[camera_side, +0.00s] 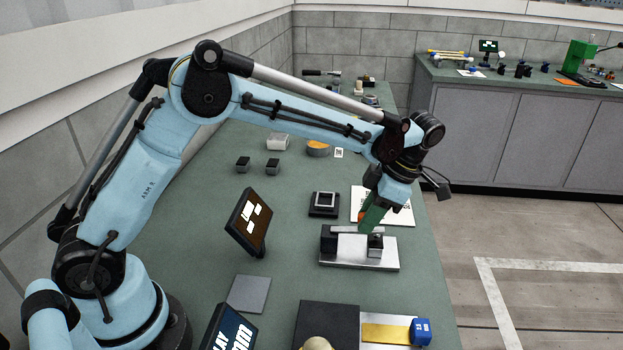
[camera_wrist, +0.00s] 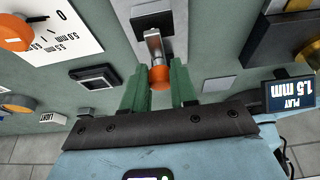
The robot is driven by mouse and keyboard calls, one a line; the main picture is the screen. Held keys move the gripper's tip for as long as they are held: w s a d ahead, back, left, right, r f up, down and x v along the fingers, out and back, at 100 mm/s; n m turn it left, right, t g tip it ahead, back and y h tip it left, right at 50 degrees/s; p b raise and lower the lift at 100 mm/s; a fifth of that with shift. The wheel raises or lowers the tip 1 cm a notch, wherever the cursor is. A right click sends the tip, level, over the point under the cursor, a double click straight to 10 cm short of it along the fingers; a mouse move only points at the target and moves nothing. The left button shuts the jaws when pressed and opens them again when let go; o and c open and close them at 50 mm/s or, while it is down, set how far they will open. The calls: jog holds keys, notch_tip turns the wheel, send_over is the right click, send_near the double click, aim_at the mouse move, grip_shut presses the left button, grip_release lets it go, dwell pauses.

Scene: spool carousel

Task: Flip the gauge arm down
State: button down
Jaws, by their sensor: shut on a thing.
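The gauge (camera_side: 362,256) has a bright metal base with dark blocks on top and stands on the green bench. It also shows in the wrist view (camera_wrist: 155,17). Its metal gauge arm (camera_wrist: 154,44) ends in an orange knob (camera_wrist: 160,77), which points toward my gripper. My gripper (camera_wrist: 160,68) has its green fingers on both sides of the knob and is shut on it. In the side view my gripper (camera_side: 373,219) is just above the gauge, pointing down. The fingers partly hide the gauge arm there, so its exact tilt is hard to tell.
A white printed card (camera_side: 398,212) lies behind the gauge. A small dark square device (camera_side: 324,204) stands behind it to the left. A tilted screen (camera_side: 249,222) stands further left. A dark box (camera_side: 327,325) and a blue block (camera_side: 421,331) are nearer the camera.

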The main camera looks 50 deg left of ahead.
jog(key=shift+w+d+f+g+y, duration=0.15)
jog(key=shift+f+g+y, duration=0.4)
jog(key=shift+g+y, duration=0.05)
jog(key=shift+f, duration=0.1)
jog(key=c, duration=0.9)
grip_release()
jog(key=v, duration=1.2)
